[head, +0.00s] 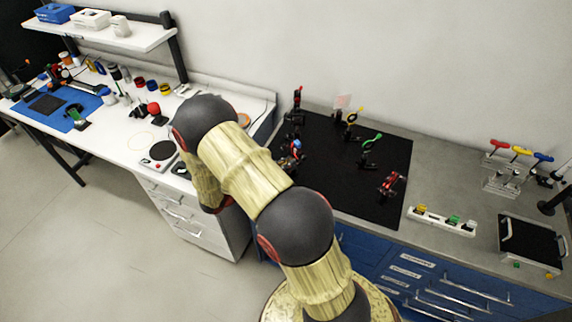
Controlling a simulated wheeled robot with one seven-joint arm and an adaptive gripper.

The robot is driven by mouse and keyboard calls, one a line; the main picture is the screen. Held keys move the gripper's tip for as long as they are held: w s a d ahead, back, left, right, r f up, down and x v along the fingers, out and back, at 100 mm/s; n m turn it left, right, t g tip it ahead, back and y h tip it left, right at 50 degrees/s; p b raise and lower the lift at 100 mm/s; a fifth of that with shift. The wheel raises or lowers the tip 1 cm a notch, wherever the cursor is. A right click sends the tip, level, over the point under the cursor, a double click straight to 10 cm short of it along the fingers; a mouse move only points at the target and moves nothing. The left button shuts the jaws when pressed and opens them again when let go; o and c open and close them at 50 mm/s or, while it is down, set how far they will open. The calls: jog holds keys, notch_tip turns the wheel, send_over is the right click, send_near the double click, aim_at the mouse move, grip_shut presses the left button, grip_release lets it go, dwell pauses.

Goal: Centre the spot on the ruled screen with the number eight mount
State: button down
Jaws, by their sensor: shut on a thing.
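A black breadboard (335,185) lies on the grey bench with several small optical mounts on it. A pale, pinkish plate (342,101) stands at its back edge and may be the ruled screen; no rulings or spot can be made out. A mount with red and blue parts (296,148) stands near the left side, close to my arm. No numbers are readable, so I cannot tell which is number eight. My gripper is hidden behind my arm.
A red and black device (391,184) sits at the breadboard's right. Beyond it are a white strip with coloured blocks (441,219), red, yellow and blue handles (521,150) and a black-topped tray (530,243). A white bench (120,150) with a shelf (105,35) is at left.

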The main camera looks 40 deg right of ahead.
jog(key=shift+f+m+b, duration=0.1)
jog(key=shift+m+b, duration=2.4)
jog(key=shift+m, duration=1.4)
jog(key=shift+s, duration=0.1)
jog(key=c, duration=1.9)
grip_release()
jog(key=shift+o, duration=0.4)
jog(key=shift+a, duration=0.1)
